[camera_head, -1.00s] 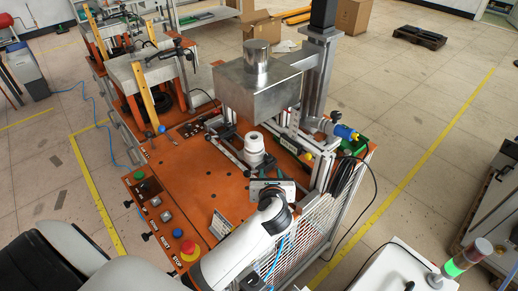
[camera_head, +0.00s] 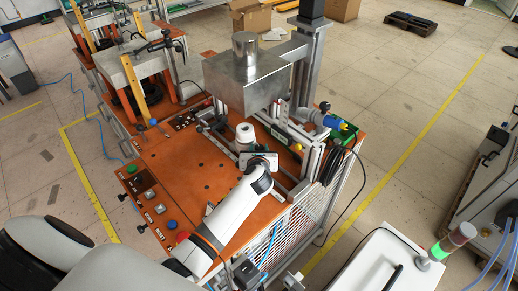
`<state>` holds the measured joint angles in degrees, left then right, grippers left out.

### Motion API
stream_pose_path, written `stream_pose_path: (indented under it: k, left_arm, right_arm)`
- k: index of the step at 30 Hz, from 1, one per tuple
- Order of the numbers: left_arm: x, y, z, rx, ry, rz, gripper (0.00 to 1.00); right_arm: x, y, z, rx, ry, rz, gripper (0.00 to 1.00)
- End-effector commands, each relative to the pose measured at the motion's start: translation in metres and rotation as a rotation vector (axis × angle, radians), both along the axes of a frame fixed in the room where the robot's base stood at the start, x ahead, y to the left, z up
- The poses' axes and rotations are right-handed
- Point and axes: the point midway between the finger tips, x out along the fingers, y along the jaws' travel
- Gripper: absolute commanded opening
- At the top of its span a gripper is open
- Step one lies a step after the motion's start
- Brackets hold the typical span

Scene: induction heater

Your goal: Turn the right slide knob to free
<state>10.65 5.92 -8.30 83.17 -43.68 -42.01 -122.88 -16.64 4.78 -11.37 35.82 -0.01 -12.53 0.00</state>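The orange-topped induction heater (camera_head: 178,172) stands in front of me. Small black knobs stick out along its front left edge; one black knob (camera_head: 141,229) shows beside the button panel. I cannot tell which part is the right slide knob. My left gripper (camera_head: 259,158) is over the orange top, just in front of the white cylinder (camera_head: 245,134) and beside the slide rails on the right. My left forearm covers part of the top. My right gripper is not in view.
A large metal block (camera_head: 248,82) overhangs the heater's rear. A white cabinet (camera_head: 372,262) with a signal lamp stands front right.

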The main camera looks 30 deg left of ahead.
Motion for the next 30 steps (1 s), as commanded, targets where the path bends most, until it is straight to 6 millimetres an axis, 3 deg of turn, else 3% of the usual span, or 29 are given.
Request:
stream_pose_path:
  k: [8,14,30]
  left_arm:
    - [0.001,0.001,0.0,0.0,-0.001,0.0,0.35]
    - [0.001,0.0,0.0,-0.001,0.0,0.0,0.05]
    - [0.004,-0.004,-0.001,0.0,0.0,0.269,0.05]
  right_arm:
    - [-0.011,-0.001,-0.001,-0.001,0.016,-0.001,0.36]
    - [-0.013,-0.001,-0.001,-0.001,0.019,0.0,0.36]
    - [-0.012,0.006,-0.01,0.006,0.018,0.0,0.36]
